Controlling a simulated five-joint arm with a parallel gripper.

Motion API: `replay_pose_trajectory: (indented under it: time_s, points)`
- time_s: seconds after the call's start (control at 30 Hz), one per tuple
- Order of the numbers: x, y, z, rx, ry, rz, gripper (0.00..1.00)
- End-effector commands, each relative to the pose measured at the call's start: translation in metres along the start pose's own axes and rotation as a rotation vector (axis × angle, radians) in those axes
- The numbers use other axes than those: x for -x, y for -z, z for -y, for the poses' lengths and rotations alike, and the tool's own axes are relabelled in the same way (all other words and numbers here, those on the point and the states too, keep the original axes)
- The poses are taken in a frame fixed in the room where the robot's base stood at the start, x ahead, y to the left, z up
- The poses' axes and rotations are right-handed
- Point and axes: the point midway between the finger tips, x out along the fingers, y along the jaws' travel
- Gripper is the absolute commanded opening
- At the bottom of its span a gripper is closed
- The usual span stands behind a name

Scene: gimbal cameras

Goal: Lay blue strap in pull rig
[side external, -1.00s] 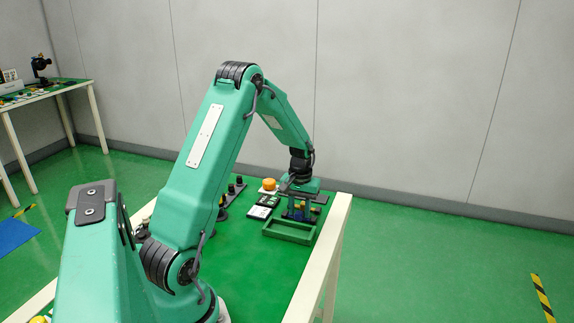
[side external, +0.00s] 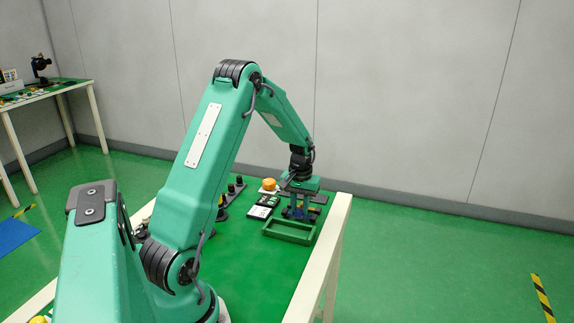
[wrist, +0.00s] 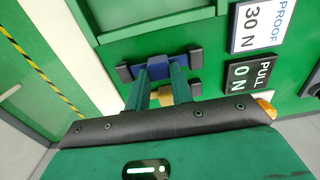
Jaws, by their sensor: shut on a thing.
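The blue strap (wrist: 160,68) shows in the wrist view between the fingertips of my gripper (wrist: 162,80). My gripper is shut on the strap. A dark end block (wrist: 124,73) is at the strap's left and another (wrist: 196,58) at its right. A yellow-tan piece (wrist: 163,95) shows between the fingers, nearer the palm, with a dark block (wrist: 195,87) to its right. I take these to be parts of the pull rig; the fingers hide much of it. In the side view my gripper (side external: 297,210) is low behind the green tray. I cannot tell whether the strap touches the rig.
An empty green tray (wrist: 100,38) lies just beyond the strap. A dark PULL 0 N display (wrist: 250,74) and a white PROOF 30 N card (wrist: 258,24) lie to the right. An orange round button (side external: 269,184) stands behind. The table's pale edge (side external: 327,250) is close on the right.

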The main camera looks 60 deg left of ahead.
Motion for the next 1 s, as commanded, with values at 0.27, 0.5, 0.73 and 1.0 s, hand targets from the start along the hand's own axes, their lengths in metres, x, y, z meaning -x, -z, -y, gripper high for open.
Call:
replay_pose_trajectory:
  time_s: [0.27, 0.5, 0.73, 1.0]
  points:
    - [0.036, -0.002, -0.004, -0.002, 0.000, -0.003, 0.01]
    - [0.060, -0.031, -0.036, -0.004, -0.001, -0.002, 0.01]
    - [0.083, -0.056, -0.065, -0.004, 0.000, -0.001, 0.01]
    - [0.098, -0.073, -0.084, -0.001, 0.000, 0.000, 0.01]
